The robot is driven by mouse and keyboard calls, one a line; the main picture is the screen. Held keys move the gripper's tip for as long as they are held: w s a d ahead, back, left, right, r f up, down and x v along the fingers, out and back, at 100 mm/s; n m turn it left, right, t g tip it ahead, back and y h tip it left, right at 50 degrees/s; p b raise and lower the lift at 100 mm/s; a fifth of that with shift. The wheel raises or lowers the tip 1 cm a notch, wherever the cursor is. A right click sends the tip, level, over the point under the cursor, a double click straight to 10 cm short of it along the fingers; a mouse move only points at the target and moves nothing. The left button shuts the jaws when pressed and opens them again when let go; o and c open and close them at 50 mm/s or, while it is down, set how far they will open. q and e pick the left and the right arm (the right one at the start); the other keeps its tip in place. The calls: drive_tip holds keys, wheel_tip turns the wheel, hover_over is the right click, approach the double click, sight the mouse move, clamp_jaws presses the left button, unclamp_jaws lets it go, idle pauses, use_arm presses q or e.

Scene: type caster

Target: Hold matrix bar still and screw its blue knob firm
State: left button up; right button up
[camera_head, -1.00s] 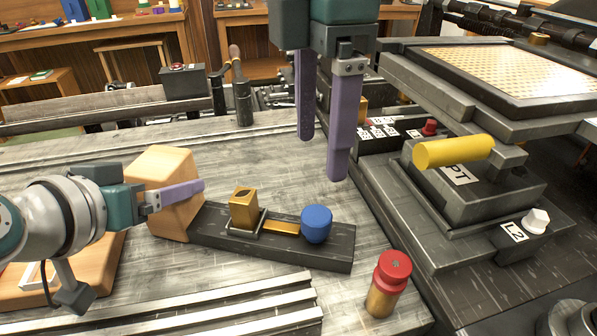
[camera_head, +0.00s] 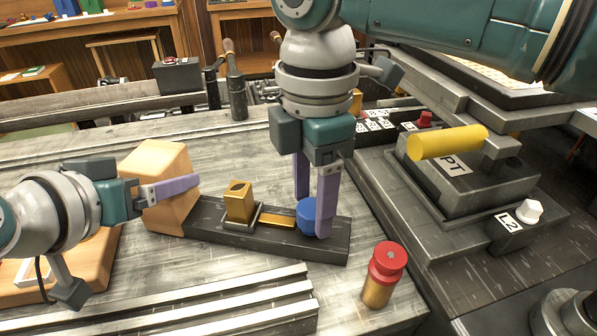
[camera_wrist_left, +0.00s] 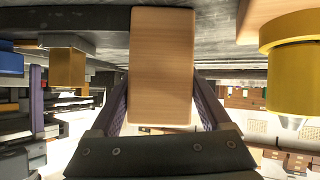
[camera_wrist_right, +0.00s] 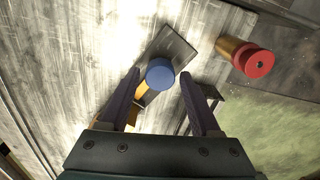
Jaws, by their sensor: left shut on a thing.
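The matrix bar (camera_head: 200,221) is a dark bar lying on the bench, with a wooden block (camera_head: 158,164) at its left end, a brass block (camera_head: 239,201) and a blue knob (camera_head: 306,216) near its right end. My left gripper (camera_head: 180,188) is shut on the wooden block, which also shows between its fingers in the left wrist view (camera_wrist_left: 162,70). My right gripper (camera_head: 312,218) points down over the knob with its fingers apart on either side. In the right wrist view the knob (camera_wrist_right: 160,74) lies between the open fingers, with gaps visible.
A red-capped brass cylinder (camera_head: 384,275) stands right of the bar. A dark press-like machine with a yellow handle (camera_head: 447,142) stands at the right. Metal rails (camera_head: 230,310) run along the bench front. Bare bench lies behind the bar.

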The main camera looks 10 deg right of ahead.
sight(311, 206)
clamp_jaws()
idle(0.5)
drive_tip(key=shift+m, duration=2.9)
drive_tip(key=shift+o, duration=1.2)
unclamp_jaws()
drive_tip(key=shift+r, duration=0.1)
wheel_tip(311, 206, up, 12)
